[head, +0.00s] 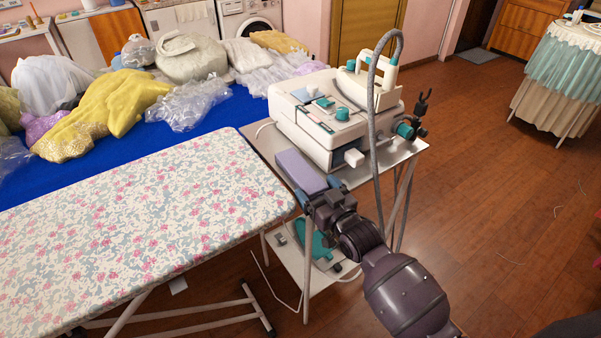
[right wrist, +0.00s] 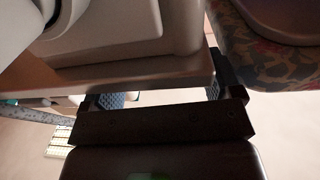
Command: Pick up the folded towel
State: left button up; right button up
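A lavender folded block (head: 300,170), seemingly the folded towel, lies at the left end of the white trolley top (head: 405,150), beside the steam station. My right gripper (head: 321,190) is at its near end, one blue finger pad on each side in the head view. In the right wrist view my right gripper (right wrist: 160,95) has its fingers well apart, with a pale gap between them. I cannot tell whether the pads touch the block. My left gripper is not in view.
The steam station (head: 325,115) stands on the trolley, with a grey hose (head: 376,150) arching beside my right arm. A floral ironing board (head: 140,225) is close on the left. Clothes heap on the blue table (head: 215,120) behind. Open floor lies to the right.

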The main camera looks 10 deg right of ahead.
jog(key=c, duration=0.7)
jog(key=shift+c, duration=0.4)
notch_tip(320, 180, up, 20)
jog(key=p, duration=0.3)
